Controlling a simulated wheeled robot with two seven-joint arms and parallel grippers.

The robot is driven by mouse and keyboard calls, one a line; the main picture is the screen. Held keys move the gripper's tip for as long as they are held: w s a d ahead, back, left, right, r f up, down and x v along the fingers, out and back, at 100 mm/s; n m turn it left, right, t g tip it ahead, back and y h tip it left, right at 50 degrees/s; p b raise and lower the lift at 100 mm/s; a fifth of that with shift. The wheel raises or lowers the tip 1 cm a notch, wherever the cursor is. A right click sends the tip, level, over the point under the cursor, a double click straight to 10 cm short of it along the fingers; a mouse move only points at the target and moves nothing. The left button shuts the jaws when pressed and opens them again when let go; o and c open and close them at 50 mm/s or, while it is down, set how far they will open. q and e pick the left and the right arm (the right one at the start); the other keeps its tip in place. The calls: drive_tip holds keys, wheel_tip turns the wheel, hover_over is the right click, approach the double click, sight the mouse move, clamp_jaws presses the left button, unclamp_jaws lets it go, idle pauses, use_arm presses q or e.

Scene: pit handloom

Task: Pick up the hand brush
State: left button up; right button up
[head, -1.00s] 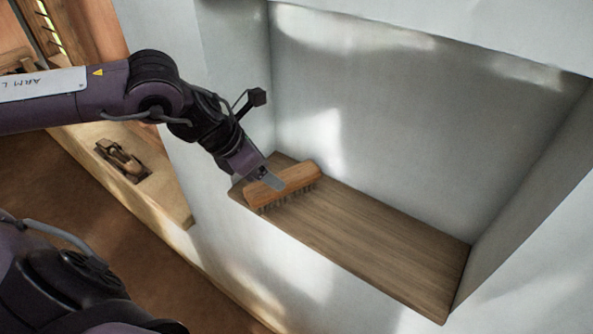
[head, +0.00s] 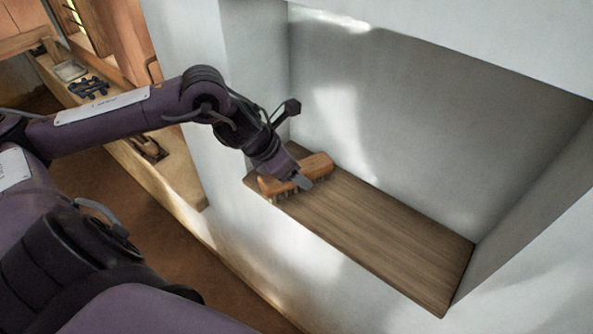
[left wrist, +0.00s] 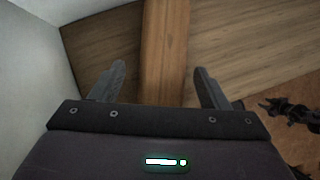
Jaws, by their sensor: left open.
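The hand brush (head: 318,167) has a wooden back with dark bristles below. It lies near the left end of the wooden shelf board (head: 385,233) in the wall niche. My left gripper (head: 304,181) is over the brush and hides part of its middle. In the left wrist view, the brush's wooden back (left wrist: 166,45) runs between the two spread fingers of my left gripper (left wrist: 160,82), with a gap on each side. The left gripper is open. My right gripper is not in view.
White niche walls (head: 420,110) close in the shelf at the back and sides. The board right of the brush is bare. A wooden ledge (head: 185,180) at left carries a small dark-and-wood tool (head: 148,148) and other dark items (head: 88,87).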

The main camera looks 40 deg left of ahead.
use_arm(q)
drive_tip(key=shift+p+x, duration=0.35)
drive_tip(key=shift+x, duration=0.55)
drive_tip(key=shift+w+d+f, duration=0.25)
drive_tip(key=shift+f, duration=0.25)
drive_tip(key=shift+c, duration=0.3)
drive_tip(key=shift+c, duration=1.1)
drive_tip(key=c, duration=1)
drive_tip(key=shift+o, duration=0.2)
drive_tip(key=shift+r, duration=0.2)
